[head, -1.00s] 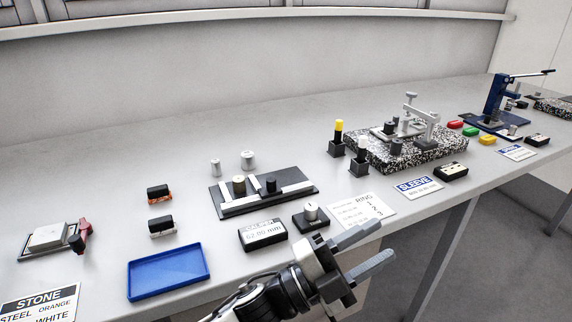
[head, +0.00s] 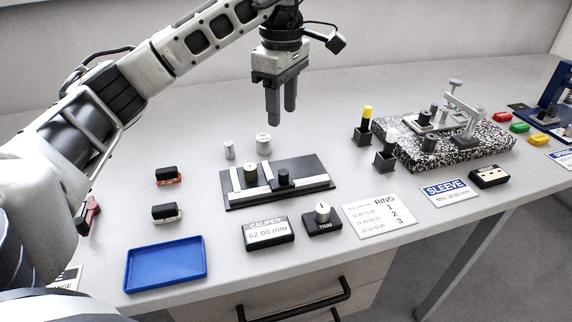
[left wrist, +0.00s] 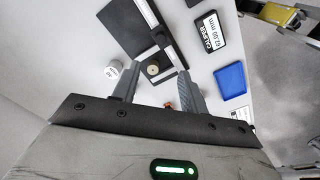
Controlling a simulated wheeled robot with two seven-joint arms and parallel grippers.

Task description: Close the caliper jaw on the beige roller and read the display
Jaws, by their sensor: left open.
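The caliper (head: 318,167) is a black plate with white rails and jaws, lying flat on the bench. The beige roller (head: 250,172) stands upright on it between two white jaw pieces; I cannot tell if they touch it. A black knob (head: 283,178) sits to its right. The caliper display (head: 268,231) reads 62.00 mm. My left gripper (head: 281,118) is open and empty, pointing down above and behind the caliper. In the left wrist view the roller (left wrist: 153,68) shows between the fingertips, below them. My right gripper is out of view.
Two grey cylinders (head: 263,144) stand behind the caliper. A TRIM dial (head: 322,218) is right of the display, and a blue tray (head: 166,266) front left. Dark posts (head: 362,134) and a speckled block (head: 465,150) stand to the right.

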